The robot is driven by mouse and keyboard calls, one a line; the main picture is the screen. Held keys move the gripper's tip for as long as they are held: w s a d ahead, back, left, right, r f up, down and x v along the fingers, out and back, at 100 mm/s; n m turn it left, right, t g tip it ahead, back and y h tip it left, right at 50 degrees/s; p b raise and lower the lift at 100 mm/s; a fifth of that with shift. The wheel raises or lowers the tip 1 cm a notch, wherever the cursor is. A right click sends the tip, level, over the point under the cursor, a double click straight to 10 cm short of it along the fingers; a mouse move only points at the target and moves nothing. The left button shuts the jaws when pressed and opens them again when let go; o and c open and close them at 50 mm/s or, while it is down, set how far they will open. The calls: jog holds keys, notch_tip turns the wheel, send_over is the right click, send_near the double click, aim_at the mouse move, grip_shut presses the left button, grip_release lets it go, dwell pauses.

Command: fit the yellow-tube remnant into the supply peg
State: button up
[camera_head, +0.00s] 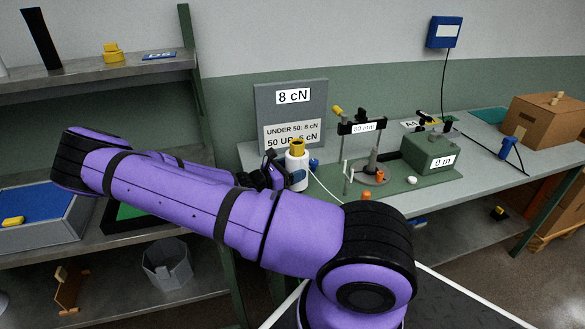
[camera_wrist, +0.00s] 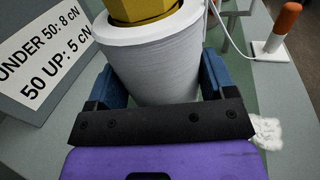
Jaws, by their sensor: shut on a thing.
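The yellow-tube remnant is a white wound package (camera_head: 297,170) with a yellow tube top (camera_head: 297,147). My gripper (camera_head: 285,178) is shut around its lower part. In the wrist view the white winding (camera_wrist: 152,58) stands between the two blue fingers of my gripper (camera_wrist: 160,82), with the yellow tube (camera_wrist: 143,10) above it. The package looks roughly upright; I cannot tell whether its bottom touches the table.
The tension sign (camera_head: 291,112) stands close behind the package. A white yarn runs right from the package. Orange-topped posts (camera_head: 379,177), a "50 mm" bracket (camera_head: 361,128), a green "0 m" box (camera_head: 430,153) and a white lump (camera_head: 412,180) crowd the bench. A cardboard box (camera_head: 545,122) stands far right.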

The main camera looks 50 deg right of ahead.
jog(key=shift+f, duration=0.45)
jog(key=o, duration=0.9)
jog(key=v, duration=1.1)
